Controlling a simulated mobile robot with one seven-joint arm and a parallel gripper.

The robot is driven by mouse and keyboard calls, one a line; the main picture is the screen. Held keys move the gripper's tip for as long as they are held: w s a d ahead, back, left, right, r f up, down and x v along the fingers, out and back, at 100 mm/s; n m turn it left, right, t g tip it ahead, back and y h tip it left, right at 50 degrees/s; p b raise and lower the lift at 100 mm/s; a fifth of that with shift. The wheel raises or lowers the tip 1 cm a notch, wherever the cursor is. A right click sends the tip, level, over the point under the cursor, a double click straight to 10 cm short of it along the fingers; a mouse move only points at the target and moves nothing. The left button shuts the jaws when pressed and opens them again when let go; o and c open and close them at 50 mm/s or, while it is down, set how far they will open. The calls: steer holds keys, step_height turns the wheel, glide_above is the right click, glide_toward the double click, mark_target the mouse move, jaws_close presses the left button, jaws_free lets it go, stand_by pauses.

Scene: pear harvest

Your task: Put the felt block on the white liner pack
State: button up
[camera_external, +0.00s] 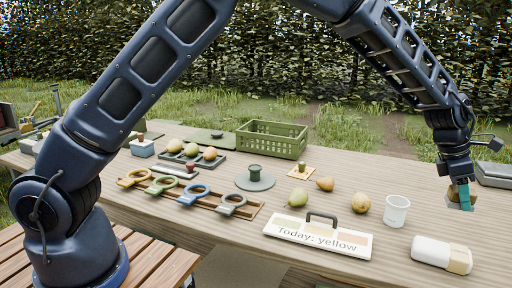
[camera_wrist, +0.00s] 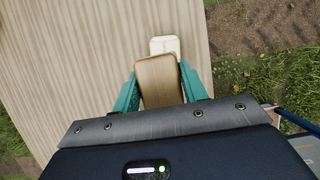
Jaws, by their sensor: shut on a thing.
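My gripper (camera_external: 461,194) is at the right end of the table, pointing down. Its teal fingers also show in the wrist view (camera_wrist: 160,88), shut on a brown block with a rounded top, the felt block (camera_wrist: 158,80). The white liner pack (camera_external: 430,251) lies flat near the front right edge, with a beige band at one end. In the wrist view the pack (camera_wrist: 164,44) shows just beyond the block, which partly hides it.
A white cup (camera_external: 396,211) stands left of the gripper, behind the pack. A sign (camera_external: 317,238) reading "Today: yellow" and several pears are further left. A green crate (camera_external: 272,139) is at the back. A grey box (camera_external: 494,174) sits behind the gripper at the right.

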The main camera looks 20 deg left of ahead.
mark_target(449, 249)
step_height(449, 249, down, 13)
steer(key=shift+r, duration=0.1)
stand_by(0.5)
steer(key=o, duration=1)
